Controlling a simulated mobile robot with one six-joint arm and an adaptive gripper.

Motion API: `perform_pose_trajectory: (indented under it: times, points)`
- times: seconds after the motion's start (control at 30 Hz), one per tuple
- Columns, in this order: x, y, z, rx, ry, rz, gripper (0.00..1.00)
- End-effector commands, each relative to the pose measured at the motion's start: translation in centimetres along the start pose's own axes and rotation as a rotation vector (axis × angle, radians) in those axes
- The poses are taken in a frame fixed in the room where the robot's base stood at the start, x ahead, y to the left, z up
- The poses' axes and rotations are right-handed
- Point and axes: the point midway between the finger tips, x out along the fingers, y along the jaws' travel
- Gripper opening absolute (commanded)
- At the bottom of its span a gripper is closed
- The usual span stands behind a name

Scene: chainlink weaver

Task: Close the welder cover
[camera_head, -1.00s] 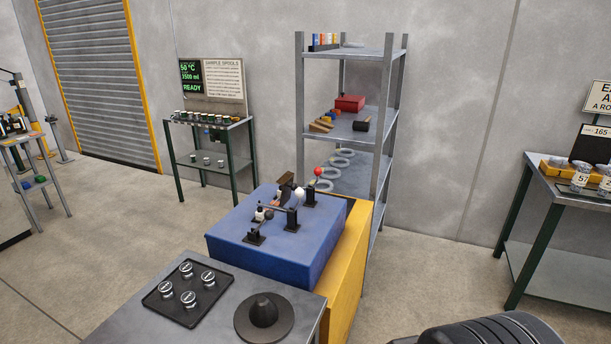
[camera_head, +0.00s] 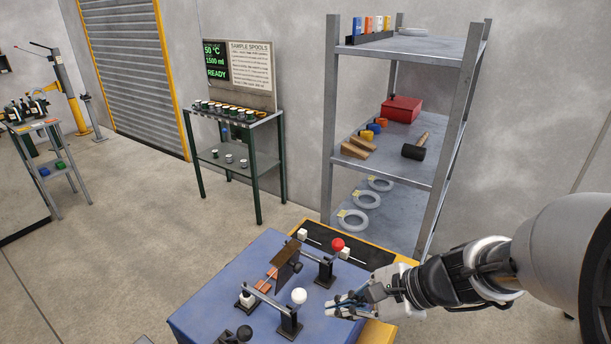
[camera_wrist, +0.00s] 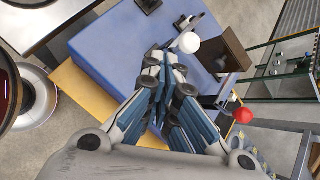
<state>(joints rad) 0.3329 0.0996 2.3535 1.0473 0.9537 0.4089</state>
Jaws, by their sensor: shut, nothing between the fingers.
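The welder is a blue-topped machine (camera_head: 225,290) on a yellow base, at the bottom middle of the head view. A brown plate (camera_head: 287,258), seemingly its cover, stands tilted up on top; it also shows in the wrist view (camera_wrist: 232,55). A white ball knob (camera_head: 299,295) sits on a black post in front of the plate, and a red ball knob (camera_head: 337,244) stands behind. My gripper (camera_head: 330,309) is shut and empty, just right of the white knob. In the wrist view its fingertips (camera_wrist: 163,58) point close to the white knob (camera_wrist: 188,42); contact cannot be told.
A grey shelf rack (camera_head: 330,150) with a red box, a mallet and pale rings stands behind the welder. A green-legged table (camera_head: 256,190) with small spools and a sign stands at the back left. Open floor (camera_head: 130,240) lies left of the welder.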

Motion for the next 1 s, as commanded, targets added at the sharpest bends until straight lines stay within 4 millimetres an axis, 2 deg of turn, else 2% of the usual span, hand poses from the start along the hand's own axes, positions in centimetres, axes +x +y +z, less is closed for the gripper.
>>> perform_pose_trajectory:
  times: [0.03,0.1,0.2,0.4,0.57,1.0]
  points:
    - [0.4,-1.2,-1.3,0.132,-0.030,-0.035,0.00]
    - [0.9,-2.8,-2.9,0.286,-0.064,-0.087,0.00]
    - [1.4,-4.4,-5.1,0.461,-0.101,-0.148,0.00]
    - [1.9,-5.9,-7.5,0.626,-0.136,-0.210,0.00]
    - [3.4,-6.3,-7.6,0.639,-0.139,-0.214,0.00]
    - [12.2,-8.3,-7.1,0.635,-0.138,-0.210,0.00]
